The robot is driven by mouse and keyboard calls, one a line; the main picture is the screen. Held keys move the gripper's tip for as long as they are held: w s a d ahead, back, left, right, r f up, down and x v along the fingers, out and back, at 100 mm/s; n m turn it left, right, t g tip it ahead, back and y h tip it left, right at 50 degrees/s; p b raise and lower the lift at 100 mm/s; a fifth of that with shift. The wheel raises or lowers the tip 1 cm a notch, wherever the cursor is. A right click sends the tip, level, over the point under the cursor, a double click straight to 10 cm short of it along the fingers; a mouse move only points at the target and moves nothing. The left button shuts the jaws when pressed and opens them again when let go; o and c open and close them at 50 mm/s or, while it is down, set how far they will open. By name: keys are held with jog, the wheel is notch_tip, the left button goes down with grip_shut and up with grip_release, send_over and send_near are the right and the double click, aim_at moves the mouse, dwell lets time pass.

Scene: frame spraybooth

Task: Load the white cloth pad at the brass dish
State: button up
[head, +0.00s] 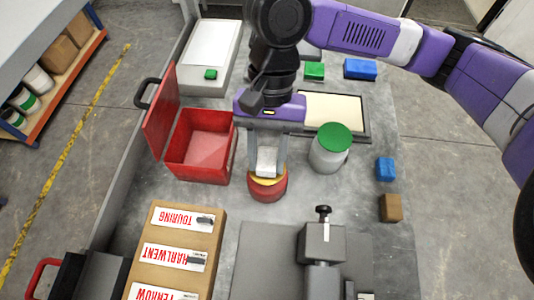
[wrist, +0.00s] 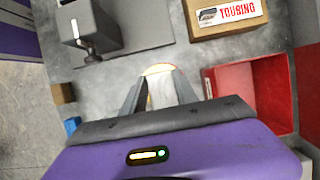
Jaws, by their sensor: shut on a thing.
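My gripper (head: 267,165) points down and is shut on a white block-like pad (head: 266,160), with one finger on each side of it. In the wrist view the pad (wrist: 162,92) shows between the two fingers. Straight below is a round red pot (head: 267,192) with a yellow, brass-coloured dish (head: 268,181) at its top. The pad is over or at this dish; I cannot tell whether they touch. The pad and fingers hide much of the dish. In the wrist view a thin yellowish rim (wrist: 158,69) shows just beyond the pad.
An open red box (head: 205,145) stands close on the left. A green-lidded white jar (head: 330,148) stands close on the right. A cardboard box with labels (head: 178,250) and a grey clamp-like block (head: 321,243) are nearer. A cream tray (head: 335,110) lies behind.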

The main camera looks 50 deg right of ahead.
aim_at(267, 162)
jog(key=shift+f+b, duration=0.4)
jog(key=shift+f, duration=0.4)
dwell(0.7)
dwell(0.5)
notch_tip(267, 162, up, 7)
jog(key=p, duration=0.8)
jog(key=shift+r, duration=0.1)
dwell(0.8)
